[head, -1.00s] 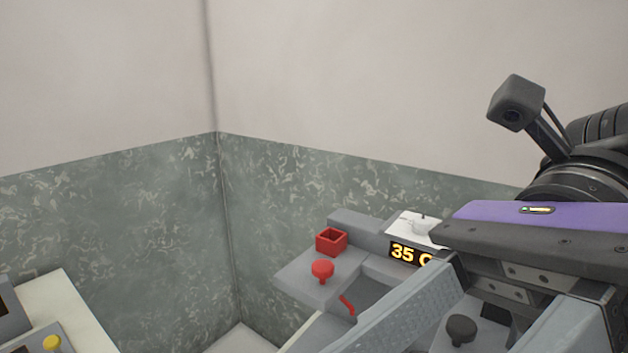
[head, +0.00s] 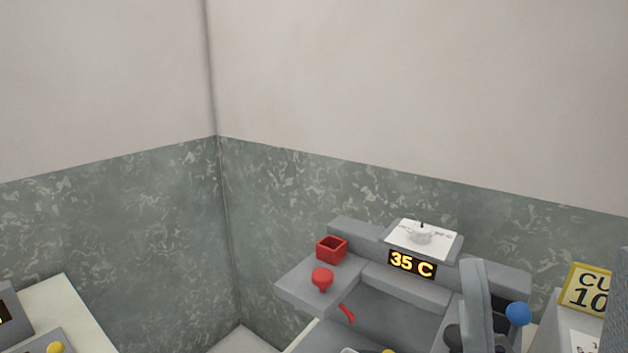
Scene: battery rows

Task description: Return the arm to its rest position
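My gripper (head: 546,262) is at the lower right of the head view, with two grey fingers pointing up and set wide apart. The left finger stands in front of the grey console (head: 395,312); the right one is cut by the picture's edge. I see nothing held between them. The gripper's body and the rest of my arm are out of view below.
The console carries a red open box (head: 331,249), a red knob (head: 322,279), a "35 C" display (head: 412,263) and a blue ball knob (head: 517,313). A yellow-framed sign (head: 588,289) stands at right. A pale bench (head: 68,305) is at lower left. Walls meet behind.

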